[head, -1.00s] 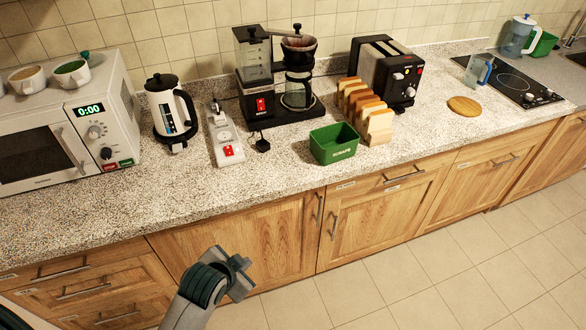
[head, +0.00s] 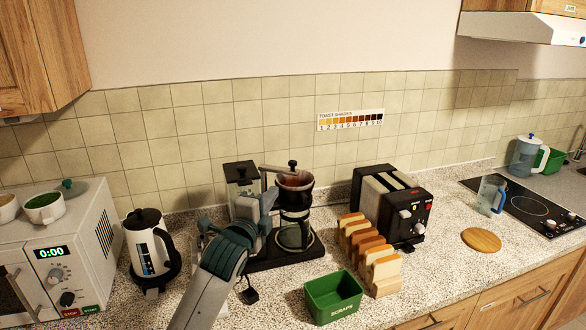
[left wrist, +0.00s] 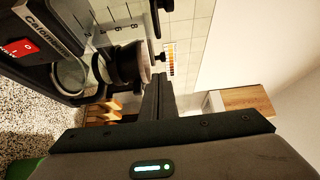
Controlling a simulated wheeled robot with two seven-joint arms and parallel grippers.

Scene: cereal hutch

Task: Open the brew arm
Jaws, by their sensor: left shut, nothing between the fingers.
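The coffee maker stands against the tiled wall, with a clear water tank (head: 240,174), a dark filter basket (head: 296,184) and a glass carafe (head: 290,236) below it. The brew arm (head: 273,168) is a thin bar from the tank top toward the basket, with a black knob (head: 292,165). My left gripper (head: 268,196) is shut and empty, in front of the machine between tank and basket, hiding part of both. In the left wrist view the shut fingers (left wrist: 158,92) point toward the basket (left wrist: 130,62); contact cannot be told. My right gripper is not in view.
A kettle (head: 147,245) and a microwave (head: 60,250) stand left of my arm. A green scraps bin (head: 333,298), a rack of toast (head: 368,250) and a toaster (head: 391,205) stand to the right. A round board (head: 481,240) lies farther right on open counter.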

